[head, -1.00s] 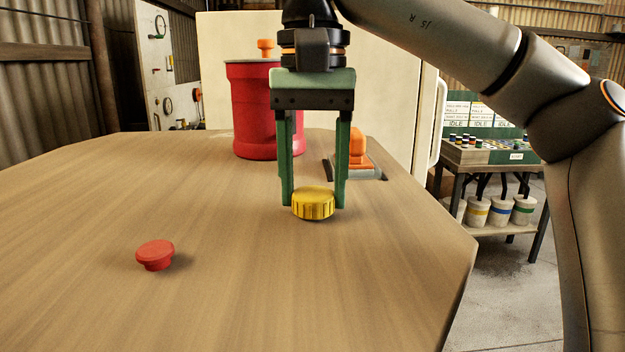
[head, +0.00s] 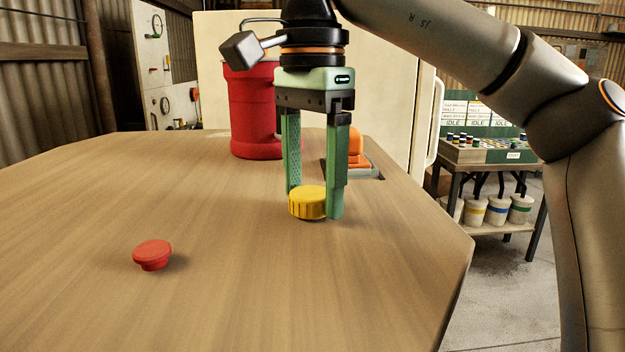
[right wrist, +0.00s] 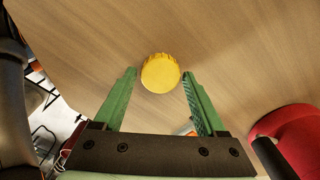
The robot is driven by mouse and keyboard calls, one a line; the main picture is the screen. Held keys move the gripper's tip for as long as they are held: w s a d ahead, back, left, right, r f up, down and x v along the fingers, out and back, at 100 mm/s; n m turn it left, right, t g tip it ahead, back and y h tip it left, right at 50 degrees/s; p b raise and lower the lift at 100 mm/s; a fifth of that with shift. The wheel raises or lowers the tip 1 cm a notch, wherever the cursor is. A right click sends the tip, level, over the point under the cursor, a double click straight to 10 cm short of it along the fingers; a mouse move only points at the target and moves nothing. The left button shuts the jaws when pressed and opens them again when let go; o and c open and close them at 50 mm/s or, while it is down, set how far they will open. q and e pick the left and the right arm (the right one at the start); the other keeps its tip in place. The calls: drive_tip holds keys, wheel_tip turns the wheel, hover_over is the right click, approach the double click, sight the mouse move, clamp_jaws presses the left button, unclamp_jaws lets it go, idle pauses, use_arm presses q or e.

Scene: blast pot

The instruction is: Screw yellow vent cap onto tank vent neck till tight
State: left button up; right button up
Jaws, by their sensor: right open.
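The yellow vent cap (head: 305,204), a ribbed disc, rests flat on the wooden table. My right gripper (head: 314,203) points down over it, open, with its green fingers on either side of the cap. In the right wrist view the cap (right wrist: 160,74) sits between the fingertips, with a visible gap on each side. A red drum-shaped tank (head: 254,115) stands behind at the back of the table. Its top is partly hidden by my wrist, and I cannot see a vent neck. My left gripper is not in view.
A red mushroom-shaped piece (head: 152,254) lies at the front left of the table. An orange part on a grey base (head: 368,170) sits behind my right gripper. A bench (head: 490,153) with small bottles stands off the right side. The table's left half is mostly clear.

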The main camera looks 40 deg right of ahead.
sight(312, 191)
drive_tip(key=o, duration=0.4)
drive_tip(key=shift+r+p, duration=0.95)
drive_tip(key=shift+r, duration=2.8)
